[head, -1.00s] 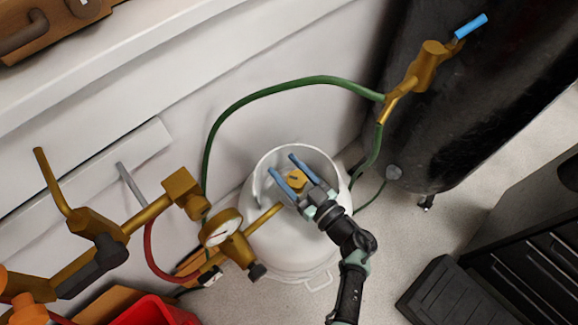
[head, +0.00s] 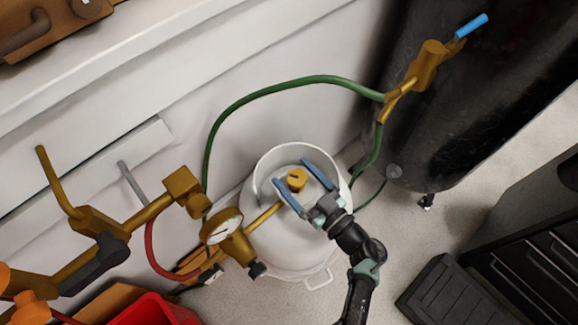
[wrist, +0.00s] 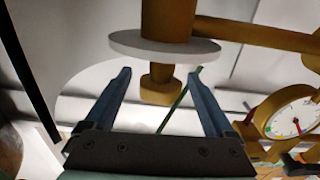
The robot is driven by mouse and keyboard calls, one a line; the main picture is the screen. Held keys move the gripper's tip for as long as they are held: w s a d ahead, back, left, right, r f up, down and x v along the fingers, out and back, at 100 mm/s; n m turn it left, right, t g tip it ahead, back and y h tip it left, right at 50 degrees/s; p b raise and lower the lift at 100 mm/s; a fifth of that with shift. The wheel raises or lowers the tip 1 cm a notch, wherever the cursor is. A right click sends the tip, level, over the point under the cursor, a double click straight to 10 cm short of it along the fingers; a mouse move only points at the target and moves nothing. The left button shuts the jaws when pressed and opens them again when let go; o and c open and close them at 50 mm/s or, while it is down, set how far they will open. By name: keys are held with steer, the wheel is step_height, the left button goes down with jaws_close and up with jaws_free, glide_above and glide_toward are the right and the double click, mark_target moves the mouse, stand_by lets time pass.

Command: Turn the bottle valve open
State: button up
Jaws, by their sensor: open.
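The white gas bottle (head: 300,236) stands on the floor by the wall, with an open collar around its top. Its small brass valve knob (head: 296,179) sits inside the collar, with a dark mark on top. My gripper (head: 290,171) is open, with one blue finger on each side of the knob. In the wrist view, the knob (wrist: 157,88) shows between the open fingers (wrist: 160,76), below a pale disc on the brass valve body. Gaps show on both sides of it. Whether it lies fully within the fingers' depth is unclear.
A brass regulator with a gauge (head: 221,226) joins the bottle at left. A green hose (head: 300,80) arches behind to a brass fitting on the dark tank (head: 450,120). A red bin (head: 150,310) stands front left and a black box (head: 445,292) front right.

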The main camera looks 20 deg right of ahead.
steer(key=v, duration=1)
steer(key=shift+s+d, duration=0.1)
